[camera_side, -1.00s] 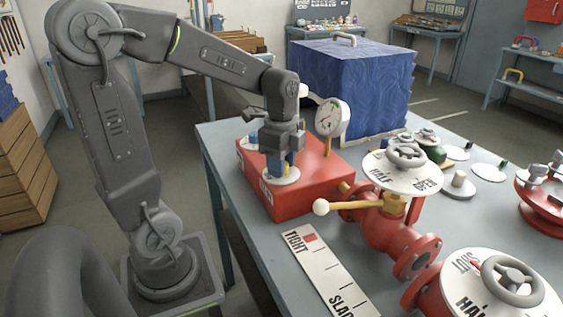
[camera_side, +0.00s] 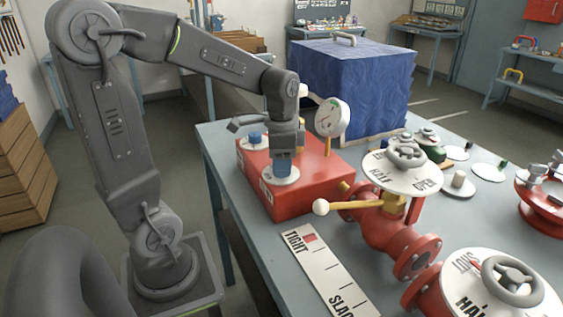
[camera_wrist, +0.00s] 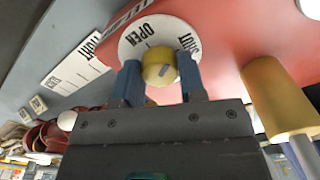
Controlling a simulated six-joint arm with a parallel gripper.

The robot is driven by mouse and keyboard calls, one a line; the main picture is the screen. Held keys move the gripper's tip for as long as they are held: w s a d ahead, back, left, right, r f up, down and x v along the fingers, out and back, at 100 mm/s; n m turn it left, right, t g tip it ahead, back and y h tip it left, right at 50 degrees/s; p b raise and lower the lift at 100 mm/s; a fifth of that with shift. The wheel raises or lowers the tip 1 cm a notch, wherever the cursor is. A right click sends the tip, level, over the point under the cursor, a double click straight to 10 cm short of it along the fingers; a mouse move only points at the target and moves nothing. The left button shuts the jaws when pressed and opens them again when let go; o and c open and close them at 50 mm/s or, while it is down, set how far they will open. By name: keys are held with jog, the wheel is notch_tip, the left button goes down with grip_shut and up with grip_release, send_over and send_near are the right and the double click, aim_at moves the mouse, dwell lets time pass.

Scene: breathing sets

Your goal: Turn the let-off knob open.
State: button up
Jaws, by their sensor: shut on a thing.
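The yellow let-off knob (camera_wrist: 157,62) carries a short grey mark and sits on a round white plate (camera_wrist: 130,42) lettered OPEN and SHUT. The exact setting of the mark is hard to tell. My gripper (camera_wrist: 161,76) has its two blue fingers on either side of the knob and is shut on it. In the side view my gripper (camera_side: 283,172) points down at the white plate (camera_side: 280,181) on the front of the red box (camera_side: 310,190). The knob is hidden behind the fingers there.
A round gauge (camera_side: 332,117) stands on a brass stem just right of my gripper. A blue knob (camera_side: 255,138) sits behind it on the box. A yellow lever (camera_side: 355,205) and a red valve (camera_side: 388,230) lie to the right, beside a TIGHT-SLACK strip (camera_side: 325,270).

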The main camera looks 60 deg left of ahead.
jog(key=n, duration=0.5)
jog(key=shift+n, duration=0.3)
jog(key=n, duration=0.4)
jog(key=shift+n, duration=0.4)
jog(key=o, duration=0.9)
notch_tip(320, 180, up, 14)
jog(key=shift+f, duration=0.1)
dwell(0.5)
